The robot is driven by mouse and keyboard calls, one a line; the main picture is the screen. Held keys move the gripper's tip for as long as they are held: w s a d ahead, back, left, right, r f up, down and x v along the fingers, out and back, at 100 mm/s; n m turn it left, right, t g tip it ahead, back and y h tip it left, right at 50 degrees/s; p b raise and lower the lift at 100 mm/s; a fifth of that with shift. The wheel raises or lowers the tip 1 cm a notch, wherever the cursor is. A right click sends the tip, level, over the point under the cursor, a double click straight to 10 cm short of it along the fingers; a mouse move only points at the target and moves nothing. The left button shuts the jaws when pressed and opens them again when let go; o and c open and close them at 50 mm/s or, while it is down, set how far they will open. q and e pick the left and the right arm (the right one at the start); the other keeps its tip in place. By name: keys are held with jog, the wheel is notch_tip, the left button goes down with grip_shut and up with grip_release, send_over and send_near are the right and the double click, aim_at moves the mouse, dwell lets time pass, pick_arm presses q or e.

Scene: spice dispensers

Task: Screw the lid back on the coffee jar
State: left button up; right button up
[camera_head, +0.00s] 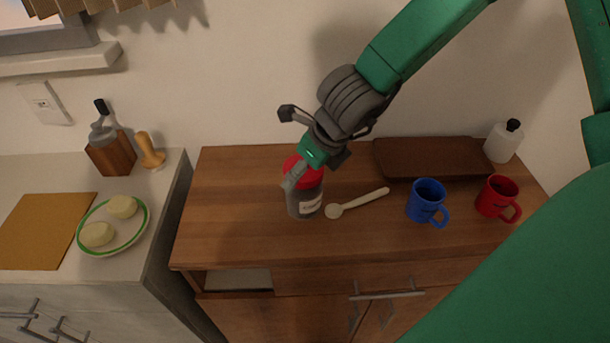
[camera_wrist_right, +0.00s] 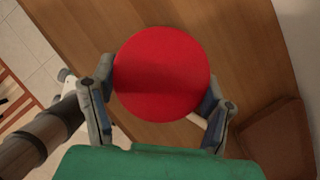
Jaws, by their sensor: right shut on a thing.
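The coffee jar (camera_head: 305,203) stands upright on the wooden cabinet top, with a pale label on its side. Its red lid (camera_head: 303,172) is at the jar's mouth; I cannot tell how tightly it sits. The lid fills the middle of the right wrist view (camera_wrist_right: 162,74), seen from above, and hides the jar there. My right gripper (camera_head: 303,170) reaches down from above and is shut on the lid, with one finger on each side of it in the right wrist view (camera_wrist_right: 160,95). My left gripper is not in view.
A wooden spoon (camera_head: 360,202) lies right of the jar. A blue mug (camera_head: 427,199), a red mug (camera_head: 496,196), a brown tray (camera_head: 430,158) and a white bottle (camera_head: 503,142) stand farther right. A plate (camera_head: 83,236) is on the left counter. The cabinet top left of the jar is clear.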

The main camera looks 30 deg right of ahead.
jog(key=m+b, duration=0.1)
jog(key=m+h+b, duration=0.1)
jog(key=m+b, duration=0.1)
jog(key=shift+a+f+m, duration=0.1)
jog(key=shift+f+m, duration=0.05)
jog(key=shift+m, duration=0.15)
jog(key=shift+m+h+b, duration=0.3)
jog(key=shift+m+h, duration=0.1)
jog(key=shift+m, duration=0.3)
jog(key=shift+m+h+b, duration=0.4)
jog(key=shift+m+b, duration=0.2)
jog(key=shift+m, duration=0.4)
jog(key=m+h+b, duration=0.1)
jog(key=m, duration=0.1)
jog(key=shift+a+m, duration=0.15)
jog(key=shift+m, duration=0.25)
jog(key=shift+m+g+h, duration=0.3)
jog(key=shift+m+h, duration=0.1)
jog(key=shift+m, duration=0.6)
jog(key=shift+a+m+g, duration=0.15)
jog(key=shift+m+g, duration=0.25)
jog(key=shift+m, duration=0.8)
